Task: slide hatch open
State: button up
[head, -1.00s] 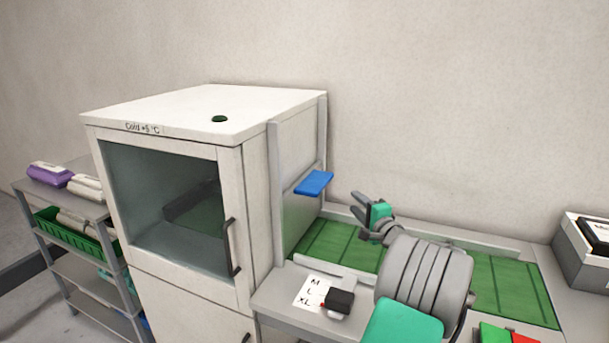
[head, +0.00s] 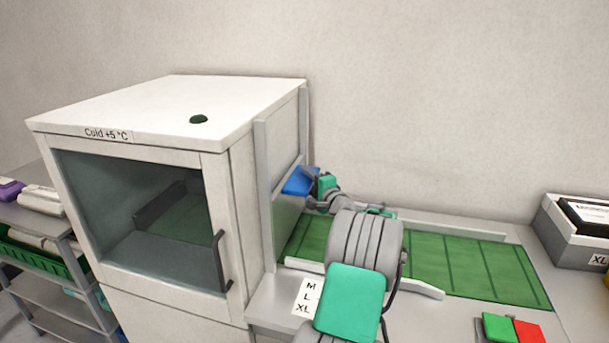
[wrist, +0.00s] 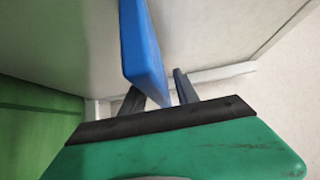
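The hatch (head: 287,219) is a panel between two upright grey rails on the right side of the white cold cabinet (head: 190,98). A blue handle plate (head: 297,181) sticks out from it; it also shows in the wrist view (wrist: 144,45). My gripper (head: 309,186) is at the handle's right end. In the wrist view its two dark fingers (wrist: 157,88) stand on either side of the blue plate, with a small gap visible at the right finger. The gripper looks open around the handle.
A green-lined counter (head: 430,262) runs right from the cabinet. A size card (head: 307,297) lies at its front. Green (head: 497,327) and red (head: 529,331) pads and a grey box (head: 573,238) are at the right. The cabinet's glass door (head: 140,215) is shut.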

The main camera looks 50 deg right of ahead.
jog(key=shift+w+d, duration=0.2)
jog(key=shift+w, duration=0.3)
grip_shut()
dwell(1.1)
